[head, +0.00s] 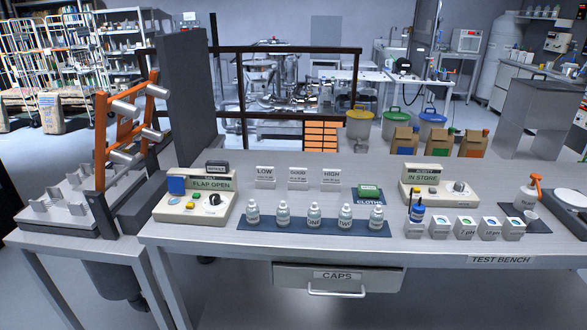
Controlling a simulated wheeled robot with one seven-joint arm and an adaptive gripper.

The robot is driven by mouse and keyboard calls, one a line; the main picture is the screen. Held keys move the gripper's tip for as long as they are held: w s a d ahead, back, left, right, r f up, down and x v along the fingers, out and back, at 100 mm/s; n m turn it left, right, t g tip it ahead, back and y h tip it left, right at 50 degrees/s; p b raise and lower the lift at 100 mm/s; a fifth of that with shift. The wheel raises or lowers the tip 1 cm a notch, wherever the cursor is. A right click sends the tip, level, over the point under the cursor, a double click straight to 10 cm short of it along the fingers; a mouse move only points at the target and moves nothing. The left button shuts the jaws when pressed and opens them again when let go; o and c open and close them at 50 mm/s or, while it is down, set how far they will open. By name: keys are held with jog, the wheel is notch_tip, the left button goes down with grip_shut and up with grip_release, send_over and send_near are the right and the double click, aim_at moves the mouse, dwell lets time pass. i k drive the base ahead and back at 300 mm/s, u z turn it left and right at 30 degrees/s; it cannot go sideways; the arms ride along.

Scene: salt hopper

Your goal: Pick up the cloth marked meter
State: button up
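A small green cloth-like piece (368,191) lies on the bench, right of centre, by a dark label reading CLOTHS (370,202). It carries a marking too small to read, so I cannot tell whether it says meter. A small dark piece with a pale label (217,168) sits at the back of the left instrument; its wording is also unreadable. My gripper is not in view.
The left instrument (196,208) reads FLAP OPEN; the right one (436,186) reads IN STORE. Several bottles stand on a blue mat (264,231). LOW, GOOD and HIGH signs (298,178) stand behind. An orange frame (101,140) rises left. The CAPS drawer (337,278) is below.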

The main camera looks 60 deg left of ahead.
aim_at(372, 192)
jog(key=u, duration=1.7)
